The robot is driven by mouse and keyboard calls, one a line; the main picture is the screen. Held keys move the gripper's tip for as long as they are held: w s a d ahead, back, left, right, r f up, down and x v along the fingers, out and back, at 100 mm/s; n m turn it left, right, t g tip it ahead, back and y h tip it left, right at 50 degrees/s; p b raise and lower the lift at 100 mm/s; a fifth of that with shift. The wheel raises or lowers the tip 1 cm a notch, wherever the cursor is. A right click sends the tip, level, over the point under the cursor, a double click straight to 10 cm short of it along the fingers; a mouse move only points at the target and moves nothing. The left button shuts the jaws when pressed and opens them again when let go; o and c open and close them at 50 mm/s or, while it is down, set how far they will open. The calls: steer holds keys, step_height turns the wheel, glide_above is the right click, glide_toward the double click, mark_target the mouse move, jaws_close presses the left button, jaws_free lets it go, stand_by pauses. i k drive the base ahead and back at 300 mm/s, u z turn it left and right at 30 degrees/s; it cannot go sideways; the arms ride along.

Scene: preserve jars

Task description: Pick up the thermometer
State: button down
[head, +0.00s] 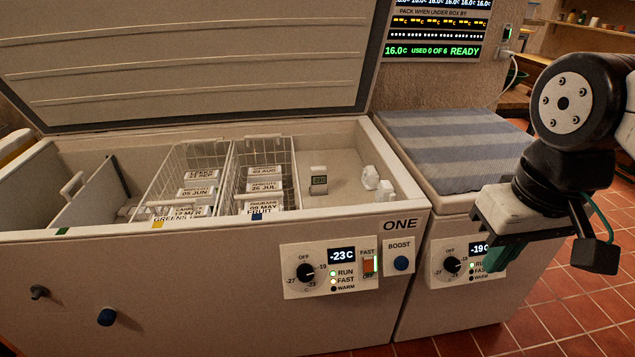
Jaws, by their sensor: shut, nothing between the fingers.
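A small upright white device with a dark display, which looks like the thermometer (318,181), stands on the pale floor of the right compartment inside the open chest freezer labelled ONE (210,280). It is just right of the wire baskets. My gripper (499,257) is at the right of the head view, outside the freezer and well to the right of the thermometer. It points down in front of the neighbouring freezer. Its jaws are shut and empty, with dark green pads.
Two wire baskets (190,150) hold labelled white packs. Two small white objects (370,177) sit right of the thermometer. The raised lid (180,60) stands behind. A second freezer (460,305) has a striped cloth (455,150) on top. Tiled floor (560,310) is clear at right.

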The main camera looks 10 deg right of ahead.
mark_target(319, 173)
steer(key=u, duration=0.5)
steer(key=i, duration=1.35)
steer(key=z, duration=0.45)
